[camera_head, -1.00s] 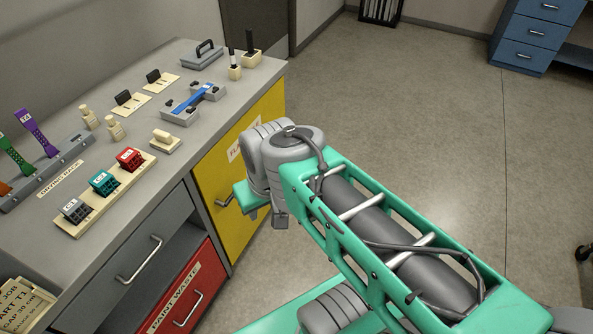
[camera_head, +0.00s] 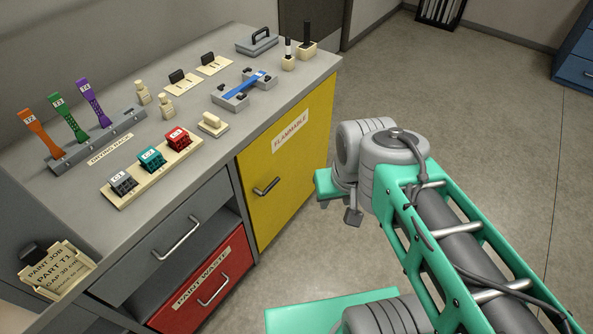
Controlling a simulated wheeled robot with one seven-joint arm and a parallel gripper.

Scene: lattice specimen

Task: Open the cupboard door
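The yellow cupboard door (camera_head: 290,165), labelled "FLAMMABLE", is on the right part of the grey workbench front. It looks shut. Its dark bar handle (camera_head: 267,187) is in full view near the door's left edge. My gripper (camera_head: 352,217) is to the right of the handle, in front of the door's right side and apart from the handle. Only a small part of the gripper shows beside the grey wrist, so I cannot tell whether its fingers are open or shut.
A red "PAINT WASTE" drawer (camera_head: 205,285) and a grey drawer (camera_head: 170,240) are left of the door. The benchtop (camera_head: 215,135) carries a drying rack (camera_head: 98,140), coloured blocks and a blue-handled tool (camera_head: 245,85). The floor (camera_head: 470,110) to the right is clear.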

